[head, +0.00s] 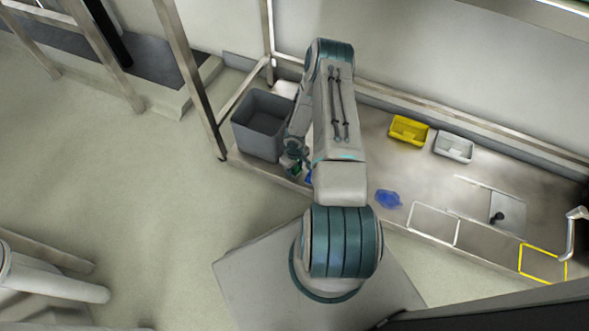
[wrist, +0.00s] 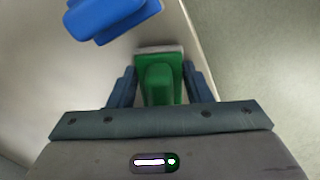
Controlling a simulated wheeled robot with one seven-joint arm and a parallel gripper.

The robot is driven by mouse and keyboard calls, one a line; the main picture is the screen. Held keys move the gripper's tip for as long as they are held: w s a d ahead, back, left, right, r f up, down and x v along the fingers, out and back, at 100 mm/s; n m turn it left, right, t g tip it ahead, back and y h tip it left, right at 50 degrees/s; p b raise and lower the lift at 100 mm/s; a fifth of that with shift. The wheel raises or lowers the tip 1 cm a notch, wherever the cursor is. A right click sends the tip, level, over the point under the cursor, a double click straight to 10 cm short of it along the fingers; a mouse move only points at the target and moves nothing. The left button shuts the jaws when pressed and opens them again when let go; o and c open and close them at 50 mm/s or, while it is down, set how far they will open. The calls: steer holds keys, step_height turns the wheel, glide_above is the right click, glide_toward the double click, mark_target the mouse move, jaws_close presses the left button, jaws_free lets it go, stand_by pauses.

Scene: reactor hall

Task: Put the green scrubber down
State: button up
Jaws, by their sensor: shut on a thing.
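The green scrubber (wrist: 158,82) is between the two blue fingers of my gripper (wrist: 160,76) in the wrist view, and the gripper is shut on it. A pale strip shows along its far edge. In the head view my gripper (head: 293,166) is low over the left end of the metal counter (head: 365,170), close to its front edge. Only a small bit of the scrubber (head: 297,171) shows there, past my arm. I cannot tell whether it touches the counter.
A blue object (wrist: 110,15) lies close to the scrubber, up and left in the wrist view. A grey bin (head: 262,124) stands left of my gripper. A blue cloth-like thing (head: 388,199), a yellow tray (head: 408,131) and a white tray (head: 454,146) are farther right.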

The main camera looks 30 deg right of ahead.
steer(key=shift+f, duration=0.35)
steer(key=o, duration=1)
steer(key=shift+r, duration=0.15)
step_height(320, 180, up, 12)
steer(key=p, duration=0.4)
steer(key=shift+p, duration=0.3)
